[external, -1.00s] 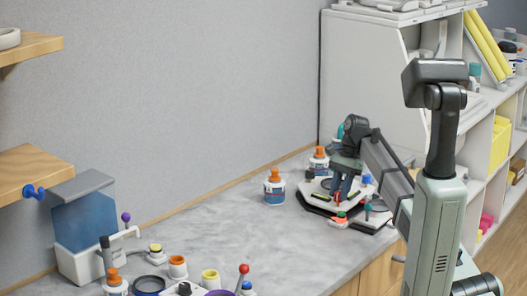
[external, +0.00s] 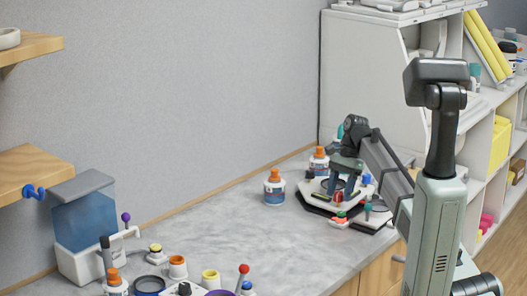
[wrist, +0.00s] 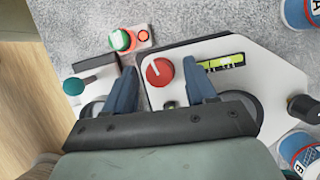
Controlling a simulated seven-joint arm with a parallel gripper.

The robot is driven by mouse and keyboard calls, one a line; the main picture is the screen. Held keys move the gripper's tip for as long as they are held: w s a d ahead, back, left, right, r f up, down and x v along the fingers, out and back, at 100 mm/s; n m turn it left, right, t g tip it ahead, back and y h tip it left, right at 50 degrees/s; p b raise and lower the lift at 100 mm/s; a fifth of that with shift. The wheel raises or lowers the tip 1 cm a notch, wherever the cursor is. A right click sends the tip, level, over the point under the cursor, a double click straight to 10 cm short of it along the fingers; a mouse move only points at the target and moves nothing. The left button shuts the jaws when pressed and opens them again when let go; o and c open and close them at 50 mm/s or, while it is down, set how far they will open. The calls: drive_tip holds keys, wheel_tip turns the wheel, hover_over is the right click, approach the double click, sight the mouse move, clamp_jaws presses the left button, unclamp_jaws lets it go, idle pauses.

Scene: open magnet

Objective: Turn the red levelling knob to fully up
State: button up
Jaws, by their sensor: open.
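The red levelling knob (wrist: 159,72) sits on a white plate (wrist: 268,75) and has a white pointer line on top. In the wrist view it lies between the two blue fingers of my gripper (wrist: 160,66), which are open. A gap shows on each side of the knob, and I see no contact. In the external view my gripper (external: 345,182) points down over the white plate, and the red knob (external: 337,196) shows low by the fingers. A yellow-green bubble level (wrist: 222,63) lies just right of the right finger.
A green and red button unit (wrist: 122,40) and a teal-handled lever (wrist: 76,86) are close on the left. A black knob (wrist: 301,107) is on the right. An orange-capped bottle (external: 274,188) stands beside the plate. The middle grey worktop (external: 215,228) is clear.

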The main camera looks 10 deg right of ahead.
drive_tip(key=m, duration=0.2)
drive_tip(key=m+t, duration=0.1)
drive_tip(key=m+t+y, duration=0.1)
drive_tip(key=m, duration=0.1)
drive_tip(key=shift+s+d+m, duration=0.1)
drive_tip(key=shift+s+m, duration=0.15)
drive_tip(key=shift+m, duration=0.05)
drive_tip(key=shift+w+d+r+m, duration=0.1)
drive_tip(key=shift+r+m, duration=0.1)
drive_tip(key=shift+m, duration=0.2)
drive_tip(key=v, duration=1.3)
drive_tip(key=w+d+r+m+t+h, duration=0.15)
drive_tip(key=w+d+m+t, duration=0.3)
drive_tip(key=w+t, duration=0.7)
drive_tip(key=d+f, duration=0.2)
drive_tip(key=d, duration=0.3)
drive_tip(key=d+f+m+h, duration=0.1)
drive_tip(key=d, duration=0.4)
drive_tip(key=d+f+h, duration=0.1)
drive_tip(key=d+f, duration=0.1)
drive_tip(key=d, duration=0.3)
drive_tip(key=shift+w+d+f+m+h, duration=0.25)
drive_tip(key=shift+w+d+f, duration=0.05)
drive_tip(key=shift+w+d, duration=0.1)
drive_tip(key=shift+s+d+f, duration=0.1)
drive_tip(key=shift+d+f, duration=0.1)
drive_tip(key=shift+d, duration=0.8)
